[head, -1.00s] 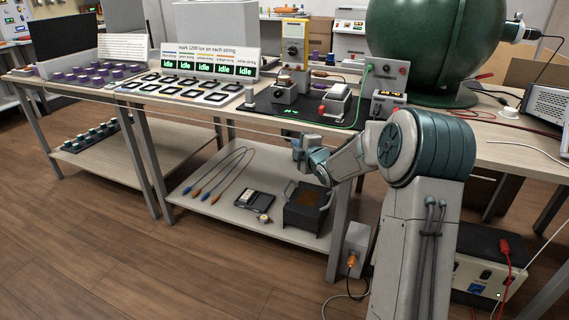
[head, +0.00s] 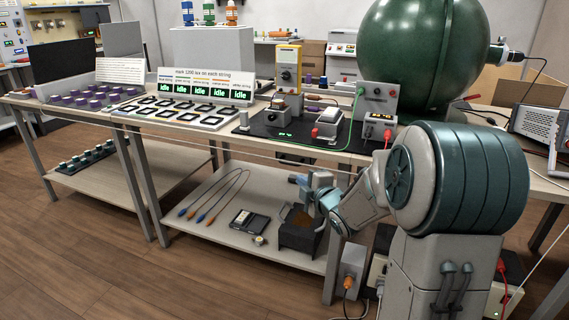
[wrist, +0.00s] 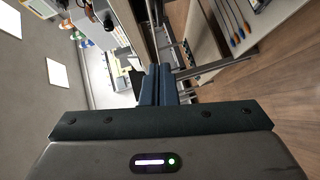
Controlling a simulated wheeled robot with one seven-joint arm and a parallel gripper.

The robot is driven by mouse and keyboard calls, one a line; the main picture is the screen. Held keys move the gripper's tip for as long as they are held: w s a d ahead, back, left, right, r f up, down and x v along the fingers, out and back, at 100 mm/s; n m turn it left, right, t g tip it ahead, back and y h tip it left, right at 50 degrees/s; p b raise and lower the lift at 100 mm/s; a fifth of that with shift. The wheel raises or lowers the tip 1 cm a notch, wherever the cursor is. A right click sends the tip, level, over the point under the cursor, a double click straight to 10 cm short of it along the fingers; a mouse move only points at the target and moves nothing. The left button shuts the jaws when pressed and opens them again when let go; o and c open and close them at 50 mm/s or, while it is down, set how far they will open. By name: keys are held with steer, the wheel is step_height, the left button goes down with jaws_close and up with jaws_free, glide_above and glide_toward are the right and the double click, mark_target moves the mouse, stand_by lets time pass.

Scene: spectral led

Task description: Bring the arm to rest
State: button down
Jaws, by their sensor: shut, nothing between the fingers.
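My arm is folded in front of the bench at the right of the head view. My gripper (head: 302,182) hangs in front of the bench's lower shelf, over the dark box, and holds nothing that I can see. In the wrist view my gripper's fingers (wrist: 158,84) are together with no object between them. The wrist view is turned on its side, with the room to the left and the floor to the right.
The workbench (head: 240,143) carries a black mat with instruments, a row of idle displays (head: 204,90) and a green sphere (head: 425,45). The lower shelf (head: 215,235) holds cables and a dark box (head: 299,236). Wooden floor (head: 90,260) is free at the front left.

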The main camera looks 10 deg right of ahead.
steer(key=s+r+m+g+h+p, duration=0.55)
steer(key=s+r+m+p, duration=0.55)
steer(key=r+p, duration=0.55)
steer(key=s+a+r+m+g+p, duration=0.1)
steer(key=s+r+m+g+p, duration=0.1)
steer(key=s+r+p, duration=0.2)
steer(key=s+a+r+m+g+y+p, duration=0.1)
steer(key=s+p, duration=0.4)
steer(key=s, duration=0.5)
steer(key=s+a+r+m+g+y+p, duration=0.1)
steer(key=s+a+r+m+g+p, duration=0.2)
steer(key=s+r+m+g+p, duration=0.1)
steer(key=s+r+p, duration=0.1)
steer(key=s+r, duration=0.1)
steer(key=s, duration=0.1)
steer(key=shift+s+r+m, duration=0.35)
steer(key=shift+m, duration=0.05)
steer(key=shift+d, duration=0.1)
